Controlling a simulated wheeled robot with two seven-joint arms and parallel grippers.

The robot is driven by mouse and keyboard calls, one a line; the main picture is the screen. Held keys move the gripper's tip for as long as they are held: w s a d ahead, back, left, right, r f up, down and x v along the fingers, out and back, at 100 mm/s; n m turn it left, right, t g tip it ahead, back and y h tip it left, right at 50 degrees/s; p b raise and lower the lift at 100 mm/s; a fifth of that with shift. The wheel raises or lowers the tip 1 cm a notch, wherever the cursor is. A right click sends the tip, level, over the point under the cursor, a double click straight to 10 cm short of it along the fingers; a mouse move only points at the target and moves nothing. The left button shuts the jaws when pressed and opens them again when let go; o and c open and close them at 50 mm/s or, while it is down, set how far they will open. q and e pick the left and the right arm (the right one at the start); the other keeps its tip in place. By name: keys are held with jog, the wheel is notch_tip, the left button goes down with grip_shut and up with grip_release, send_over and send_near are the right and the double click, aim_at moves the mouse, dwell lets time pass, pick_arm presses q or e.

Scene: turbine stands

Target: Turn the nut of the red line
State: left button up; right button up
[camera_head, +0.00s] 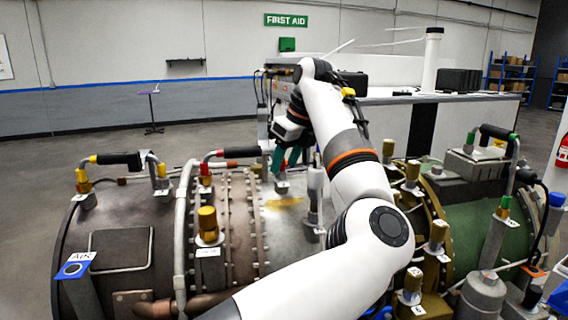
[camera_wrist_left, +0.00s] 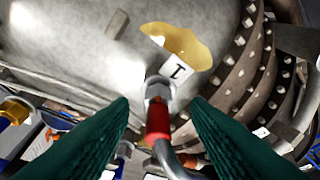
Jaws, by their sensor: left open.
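The red line shows in the wrist view as a bent grey metal tube with a red sleeve (camera_wrist_left: 157,119). A grey metal nut (camera_wrist_left: 158,88) sits at the sleeve's end, on a fitting on the turbine casing beside a white label. My left gripper (camera_wrist_left: 160,104) is open, with one teal finger on each side of the red sleeve and a gap on both sides. In the head view my left gripper (camera_head: 286,160) is over the casing at the right end of the red line, and it partly hides that end. The line's left end has a red collar (camera_head: 205,169). My right gripper is not in view.
The turbine casing (camera_head: 126,225) spans the foreground. Yellow-collared fittings and a black-sleeved line (camera_head: 119,159) stand at left. A brass-topped fitting (camera_head: 208,224) stands in front of the red line. More fittings and a green section (camera_head: 478,215) are at right. A white counter stands behind.

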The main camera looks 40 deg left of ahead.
pick_arm(q)
jog(key=shift+w+a+f, duration=0.1)
jog(key=shift+a+f, duration=0.1)
jog(key=shift+f, duration=0.5)
jog(key=shift+a+f, duration=0.1)
jog(key=shift+f, duration=0.05)
grip_shut()
jog(key=shift+m+b, duration=0.3)
jog(key=shift+m, duration=0.1)
jog(key=shift+f+m+t+b, duration=0.1)
jog(key=shift+m+t+b, duration=0.6)
jog(key=shift+m+b, duration=0.5)
jog(key=m+b, duration=0.1)
jog(key=m+t+b, duration=0.1)
jog(key=m, duration=0.1)
jog(key=shift+s, duration=0.25)
jog(key=shift+a+m+h+b, duration=0.1)
jog(key=shift+m+h+b, duration=0.3)
jog(key=shift+m, duration=0.4)
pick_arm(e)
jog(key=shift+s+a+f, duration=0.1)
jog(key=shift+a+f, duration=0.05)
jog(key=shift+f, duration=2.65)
pick_arm(q)
jog(key=shift+r+t, duration=0.2)
jog(key=shift+t, duration=0.1)
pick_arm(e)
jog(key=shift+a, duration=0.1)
